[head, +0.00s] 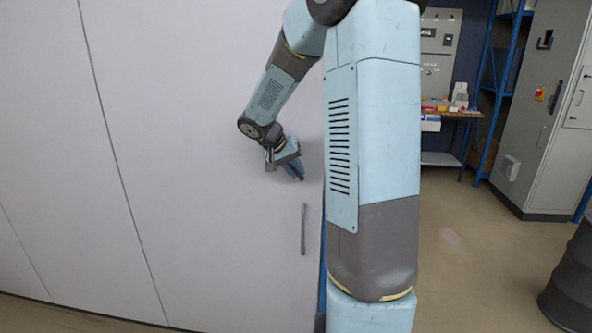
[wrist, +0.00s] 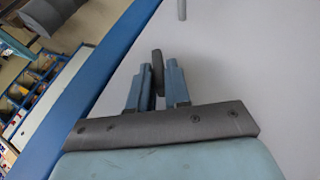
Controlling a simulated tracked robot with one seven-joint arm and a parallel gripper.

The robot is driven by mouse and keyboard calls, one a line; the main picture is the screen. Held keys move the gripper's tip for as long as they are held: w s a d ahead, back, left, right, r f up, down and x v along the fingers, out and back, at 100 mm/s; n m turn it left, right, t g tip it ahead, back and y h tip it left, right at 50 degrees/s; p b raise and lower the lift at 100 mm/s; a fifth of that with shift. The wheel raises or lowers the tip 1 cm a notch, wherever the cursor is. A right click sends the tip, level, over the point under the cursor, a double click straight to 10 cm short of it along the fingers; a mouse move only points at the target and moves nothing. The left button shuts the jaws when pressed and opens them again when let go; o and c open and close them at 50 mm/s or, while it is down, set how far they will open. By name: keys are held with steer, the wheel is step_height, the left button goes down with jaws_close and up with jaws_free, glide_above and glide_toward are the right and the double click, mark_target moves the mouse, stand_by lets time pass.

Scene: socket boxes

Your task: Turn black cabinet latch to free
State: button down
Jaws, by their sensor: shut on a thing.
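My gripper (wrist: 156,80) is shut on the black cabinet latch (wrist: 157,64), a small dark bar whose end sticks out past the fingertips in the wrist view. The latch is on the pale cabinet front (wrist: 235,60), near its blue edge. In the head view my gripper (head: 292,170) is against the pale cabinet front (head: 210,230), above a grey vertical handle (head: 303,230). The latch cannot be made out in the head view. The latch's exact turn angle is hard to tell.
The handle's end also shows at the top of the wrist view (wrist: 182,10). To the right in the head view stand a grey cabinet (head: 535,120), a blue rack (head: 490,90) and a dark drum (head: 572,275). The floor between is clear.

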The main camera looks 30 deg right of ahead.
steer(key=g+h, duration=0.1)
steer(key=h, duration=0.1)
steer(key=n+g+h, duration=0.1)
steer(key=a+f+g+h, duration=0.1)
steer(key=h, duration=0.1)
steer(key=shift+w+n+h, duration=0.3)
steer(key=shift+w, duration=0.05)
steer(key=n+g+h, duration=0.1)
steer(key=h, duration=0.1)
steer(key=f+g+h, duration=0.1)
steer(key=h, duration=0.1)
steer(key=shift+n+h, duration=0.3)
steer(key=shift+n, duration=0.1)
stand_by(0.5)
steer(key=c, duration=1.2)
jaws_free()
steer(key=shift+o, duration=0.2)
steer(key=v, duration=1.3)
steer(key=shift+w+a+f, duration=0.15)
steer(key=shift+a+f, duration=0.1)
steer(key=shift+a, duration=0.1)
steer(key=shift+r, duration=0.1)
